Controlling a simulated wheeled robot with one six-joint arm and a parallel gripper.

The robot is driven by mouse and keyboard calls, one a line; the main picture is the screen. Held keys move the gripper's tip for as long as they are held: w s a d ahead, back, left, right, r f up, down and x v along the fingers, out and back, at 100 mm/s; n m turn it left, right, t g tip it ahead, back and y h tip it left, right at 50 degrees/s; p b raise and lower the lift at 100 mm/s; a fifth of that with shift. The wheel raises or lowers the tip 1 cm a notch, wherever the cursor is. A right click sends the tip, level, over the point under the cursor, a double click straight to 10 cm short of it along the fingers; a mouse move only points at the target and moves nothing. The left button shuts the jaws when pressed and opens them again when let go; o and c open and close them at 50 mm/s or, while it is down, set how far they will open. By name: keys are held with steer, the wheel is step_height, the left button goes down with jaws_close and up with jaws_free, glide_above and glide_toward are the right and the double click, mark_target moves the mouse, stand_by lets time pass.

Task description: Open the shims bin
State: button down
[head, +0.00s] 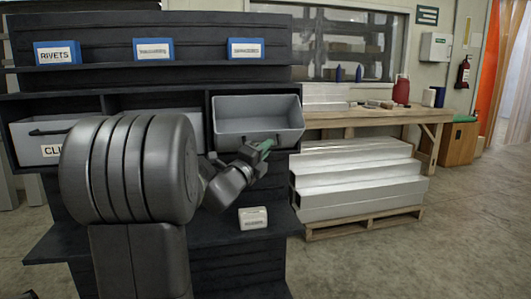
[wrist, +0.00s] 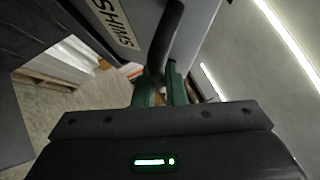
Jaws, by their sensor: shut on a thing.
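The shims bin (head: 285,140) is the grey bin at the right of the rack. It is out from its slot, and its empty-looking inside shows from above. In the wrist view its front (wrist: 120,12) carries a SHIMS label, seen sideways, next to a dark bar handle (wrist: 168,42). My gripper (head: 266,146) is at the bin's front. Its green fingers (wrist: 162,92) are shut on the handle. The bin's label and handle are hidden or too small to read in the head view.
Another grey bin (head: 28,140) with a label starting CLI sits at the left, partly behind my arm. A small pale box (head: 253,218) lies on the lower ledge. Metal beams on a pallet (head: 365,222) stand to the right.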

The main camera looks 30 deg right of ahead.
steer(key=shift+f, duration=0.25)
stand_by(0.3)
steer(key=c, duration=1.5)
jaws_free()
steer(key=shift+a, duration=0.1)
steer(key=p+v, duration=0.1)
steer(key=v, duration=1.2)
steer(key=shift+s+a+f, duration=0.15)
steer(key=shift+s+a, duration=0.05)
steer(key=shift+a, duration=0.1)
steer(key=b+x, duration=0.1)
steer(key=x, duration=1.3)
steer(key=shift+s, duration=0.1)
